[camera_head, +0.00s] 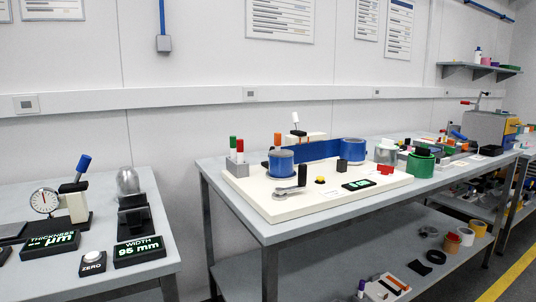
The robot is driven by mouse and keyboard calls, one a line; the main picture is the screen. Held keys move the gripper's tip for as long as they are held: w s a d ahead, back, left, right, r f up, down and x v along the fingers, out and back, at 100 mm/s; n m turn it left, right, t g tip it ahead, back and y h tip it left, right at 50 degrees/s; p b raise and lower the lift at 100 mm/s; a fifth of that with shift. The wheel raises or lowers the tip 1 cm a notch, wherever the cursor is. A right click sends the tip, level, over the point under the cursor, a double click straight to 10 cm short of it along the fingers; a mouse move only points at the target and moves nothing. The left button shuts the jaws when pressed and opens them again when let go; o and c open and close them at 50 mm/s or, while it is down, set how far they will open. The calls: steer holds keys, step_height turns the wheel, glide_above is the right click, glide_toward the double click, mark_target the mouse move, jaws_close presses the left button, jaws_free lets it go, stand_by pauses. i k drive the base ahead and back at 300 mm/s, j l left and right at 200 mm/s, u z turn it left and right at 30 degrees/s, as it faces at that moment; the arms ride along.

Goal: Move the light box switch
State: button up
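I cannot tell for certain which part is the light box switch. A white base (240,172) on the middle bench carries a grey lever with a dark grip (290,191) at its front left. Next to the lever stand a small yellow-topped button (320,182) and a black display with green digits (358,184). A white-tipped lever (295,118) stands upright at the back of the base. No lit panel stands out. My gripper is not in view.
The left bench (140,273) holds a dial gauge (43,201) and displays. A shelf below the middle bench holds tape rolls (466,236). A gap separates the two benches.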

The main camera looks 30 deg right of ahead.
mark_target(294, 115)
steer(key=i+l+u, duration=0.25)
steer(key=l, duration=0.6)
steer(key=i+l+u, duration=0.1)
steer(key=l+u, duration=0.2)
steer(key=l, duration=0.55)
steer(key=l+u, duration=0.25)
steer(key=l, duration=0.6)
steer(key=i+l+u, duration=0.1)
steer(key=l, duration=0.2)
steer(key=i+l, duration=0.1)
steer(key=l, duration=0.2)
steer(key=i, duration=0.35)
steer(key=j+u, duration=0.05)
